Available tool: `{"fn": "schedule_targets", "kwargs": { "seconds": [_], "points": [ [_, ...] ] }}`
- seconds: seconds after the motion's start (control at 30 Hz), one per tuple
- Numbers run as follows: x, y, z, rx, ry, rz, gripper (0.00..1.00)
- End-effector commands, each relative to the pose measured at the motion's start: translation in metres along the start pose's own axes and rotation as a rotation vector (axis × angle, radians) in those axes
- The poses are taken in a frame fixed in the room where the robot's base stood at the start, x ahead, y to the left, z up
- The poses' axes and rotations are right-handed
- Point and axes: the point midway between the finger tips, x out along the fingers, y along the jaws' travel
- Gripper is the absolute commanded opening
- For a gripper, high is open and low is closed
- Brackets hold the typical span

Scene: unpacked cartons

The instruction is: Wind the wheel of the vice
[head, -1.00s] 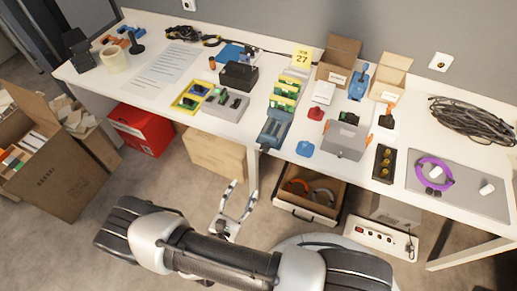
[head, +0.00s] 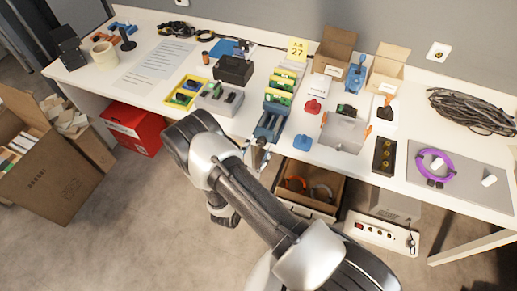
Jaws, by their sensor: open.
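The blue vice (head: 268,126) sits at the front edge of the white workbench, left of the middle, with a row of green circuit boards (head: 281,92) behind it. Its wheel is too small and too covered to make out clearly at the front end. My gripper (head: 259,156) is at the bench's front edge, just below the front end of the vice. Its fingers look apart, with nothing seen between them. My arm partly hides the gripper, and I cannot tell whether a finger touches the wheel.
Left of the vice are a grey tray (head: 219,100) and a black box (head: 234,69). A blue knob (head: 302,143) and a grey metal box (head: 343,131) stand to the right.

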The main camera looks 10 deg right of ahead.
Motion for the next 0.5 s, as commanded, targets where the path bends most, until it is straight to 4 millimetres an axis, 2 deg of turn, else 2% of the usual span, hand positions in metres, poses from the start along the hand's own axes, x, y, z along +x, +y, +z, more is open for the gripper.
{"fn": "schedule_targets", "kwargs": {
  "seconds": [0.37,0.5],
  "points": [
    [0.0064,0.0001,0.0004,-0.001,0.0,0.001,0.51],
    [0.0063,0.0,0.0003,-0.001,0.0,0.001,0.42]
  ]
}}
